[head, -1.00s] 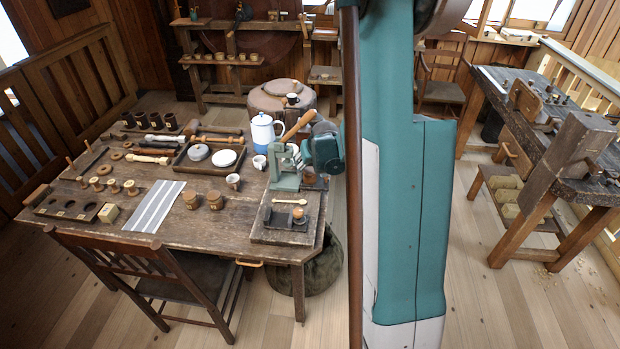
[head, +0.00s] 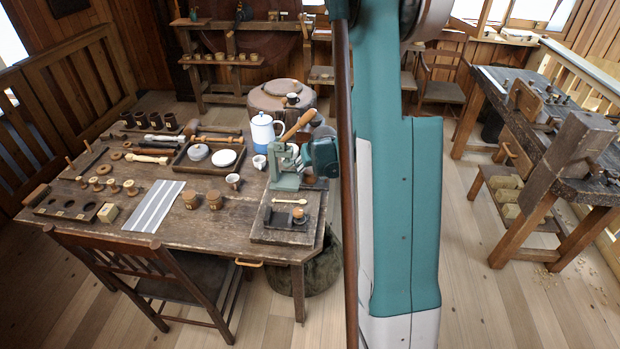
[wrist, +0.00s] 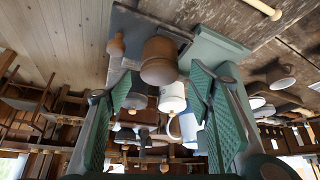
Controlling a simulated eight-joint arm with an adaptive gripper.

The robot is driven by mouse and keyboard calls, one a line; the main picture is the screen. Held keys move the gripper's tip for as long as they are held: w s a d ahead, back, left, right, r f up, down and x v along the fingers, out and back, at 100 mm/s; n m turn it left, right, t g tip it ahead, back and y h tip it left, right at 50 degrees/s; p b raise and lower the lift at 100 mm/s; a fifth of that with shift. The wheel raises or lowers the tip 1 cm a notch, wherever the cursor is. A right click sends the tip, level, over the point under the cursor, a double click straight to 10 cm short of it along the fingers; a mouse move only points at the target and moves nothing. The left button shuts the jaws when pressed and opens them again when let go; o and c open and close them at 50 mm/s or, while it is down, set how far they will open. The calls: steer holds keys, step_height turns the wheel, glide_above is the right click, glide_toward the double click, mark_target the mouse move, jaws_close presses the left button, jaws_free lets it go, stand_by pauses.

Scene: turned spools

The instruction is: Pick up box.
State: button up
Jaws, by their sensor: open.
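A small pale wooden box (head: 108,212) sits at the front left of the table, beside the dark holed rack. It is the only box-like block I make out on the tabletop, and I cannot pick it out in the wrist view. My gripper (wrist: 160,84) is open, its green ridged fingers spread apart. It is at the table's right end, far from the pale box. A brown rounded wooden piece (wrist: 159,60) shows between and beyond the fingers; I cannot tell how near it is. In the head view the fingers are not clearly visible.
The green press (head: 286,170) with a raised wooden handle stands near my gripper, with the blue-and-white pot (head: 263,131) behind it. A chair (head: 150,262) stands in front.

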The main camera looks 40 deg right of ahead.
steer(key=shift+x, duration=1.3)
steer(key=c, duration=1)
steer(key=shift+r, duration=0.15)
steer(key=shift+c, duration=0.2)
steer(key=shift+r, duration=1.65)
steer(key=s+a, duration=0.3)
steer(key=s, duration=0.5)
steer(key=s+a, duration=0.3)
steer(key=s, duration=0.5)
steer(key=shift+s+a+p, duration=0.35)
steer(key=shift+a, duration=0.05)
